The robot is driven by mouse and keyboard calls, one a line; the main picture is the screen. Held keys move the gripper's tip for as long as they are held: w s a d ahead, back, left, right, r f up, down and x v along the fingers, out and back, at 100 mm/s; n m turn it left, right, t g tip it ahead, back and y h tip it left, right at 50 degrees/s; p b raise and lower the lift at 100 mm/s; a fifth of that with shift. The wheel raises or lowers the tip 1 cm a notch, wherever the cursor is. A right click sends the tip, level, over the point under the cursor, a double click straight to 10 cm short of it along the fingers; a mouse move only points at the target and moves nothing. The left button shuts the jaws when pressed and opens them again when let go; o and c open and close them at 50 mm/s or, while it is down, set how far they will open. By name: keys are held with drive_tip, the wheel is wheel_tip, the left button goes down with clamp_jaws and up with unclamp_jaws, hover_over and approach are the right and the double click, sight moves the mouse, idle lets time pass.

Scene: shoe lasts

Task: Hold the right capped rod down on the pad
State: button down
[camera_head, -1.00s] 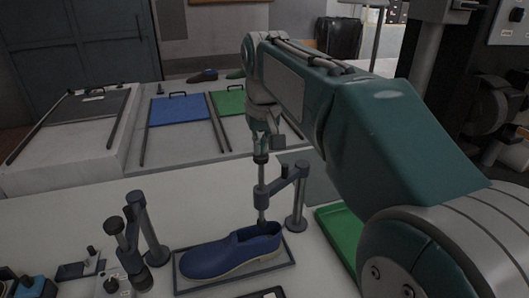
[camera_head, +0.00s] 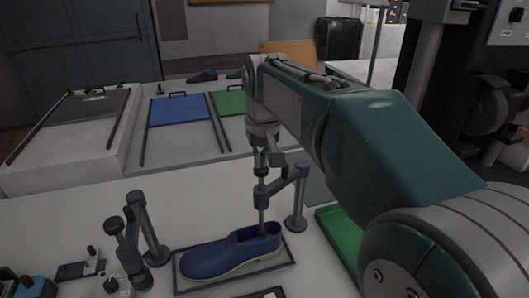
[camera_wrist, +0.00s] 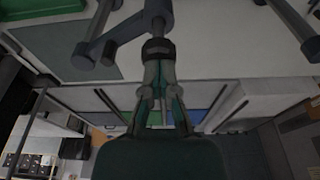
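The right capped rod (camera_head: 263,217) stands upright through the end of a grey bracket arm (camera_head: 284,183). Its dark cap (camera_head: 261,171) is at the top. Its lower end goes into the opening of a blue shoe (camera_head: 222,259), so its foot is hidden. The shoe lies on a dark flat pad (camera_head: 190,288). My gripper (camera_head: 262,161) points down directly above the cap. In the wrist view, my gripper's fingers (camera_wrist: 159,63) are close together with their tips against the cap (camera_wrist: 159,47); the fingers look shut, with the cap beyond their tips.
A second capped rod (camera_head: 115,228) on a similar post stands to the left of the shoe. A green tray (camera_head: 341,236) lies to the right, beside my arm. Small control boxes (camera_head: 112,284) are at the front left.

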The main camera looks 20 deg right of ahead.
drive_tip(key=shift+f, duration=1.75)
idle(0.7)
drive_tip(key=shift+r, duration=5.3)
drive_tip(key=t, duration=0.2)
approach(261, 172)
drive_tip(key=s+f, duration=0.4)
drive_tip(key=s, duration=0.1)
drive_tip(key=s+f+t, duration=0.1)
drive_tip(key=s+f, duration=0.9)
drive_tip(key=f, duration=0.1)
drive_tip(key=shift+s+d+f, duration=0.2)
drive_tip(key=shift+s+f, duration=0.05)
